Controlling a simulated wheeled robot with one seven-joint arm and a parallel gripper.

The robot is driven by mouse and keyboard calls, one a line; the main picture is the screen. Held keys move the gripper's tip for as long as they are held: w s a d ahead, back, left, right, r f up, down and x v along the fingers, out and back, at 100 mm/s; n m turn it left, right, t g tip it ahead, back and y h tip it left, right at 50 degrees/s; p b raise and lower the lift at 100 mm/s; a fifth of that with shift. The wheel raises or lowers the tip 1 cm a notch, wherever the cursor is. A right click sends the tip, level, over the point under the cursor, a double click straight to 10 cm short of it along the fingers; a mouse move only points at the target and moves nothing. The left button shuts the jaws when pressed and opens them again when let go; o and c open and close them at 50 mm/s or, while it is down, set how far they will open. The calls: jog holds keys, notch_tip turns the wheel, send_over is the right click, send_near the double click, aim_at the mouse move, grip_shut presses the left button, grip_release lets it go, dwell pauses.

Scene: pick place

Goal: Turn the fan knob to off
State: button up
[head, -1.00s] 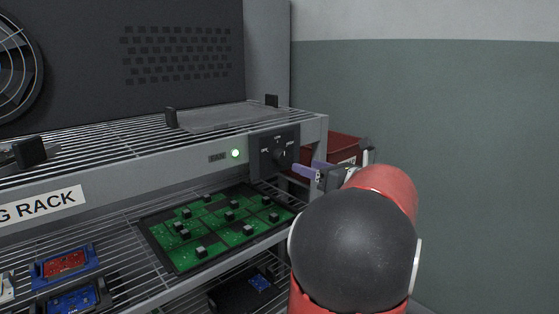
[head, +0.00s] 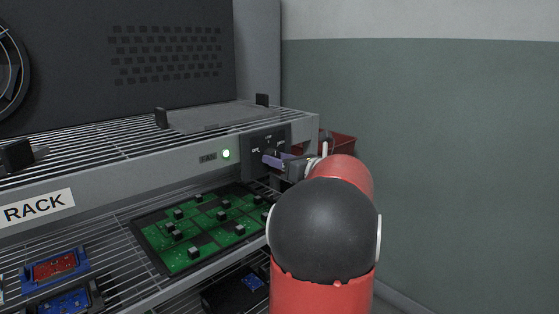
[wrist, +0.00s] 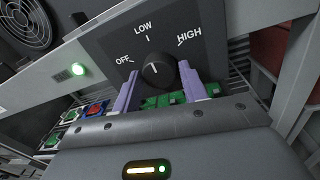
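The fan knob (wrist: 159,71) is a round black dial on a dark panel (wrist: 108,43) marked OFF, LOW and HIGH. Its white pointer line looks to be near LOW in the wrist view. My gripper (wrist: 164,88) is open, with one purple finger on each side below the knob; I cannot tell whether either touches it. In the head view my gripper (head: 278,160) is in front of the panel (head: 254,146) and hides most of the knob. A green light (head: 226,154) is lit left of the panel; it also shows in the wrist view (wrist: 78,69).
Green circuit boards (head: 205,225) lie in a dark tray on the wire shelf below the panel. Blue-framed parts (head: 55,268) sit at lower left. A red bin (head: 340,146) stands right of the rack, behind my arm. A large fan (wrist: 28,25) is at upper left.

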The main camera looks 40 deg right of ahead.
jog(key=c, duration=0.6)
jog(key=shift+f+n+b, duration=0.1)
jog(key=shift+n+b, duration=0.3)
jog(key=shift+b, duration=0.05)
jog(key=shift+n+g+h+b, duration=0.4)
jog(key=shift+n+h+b, duration=0.1)
jog(key=shift+n+b, duration=4.6)
jog(key=shift+r+n, duration=0.2)
jog(key=shift+n, duration=0.1)
jog(key=o, duration=1)
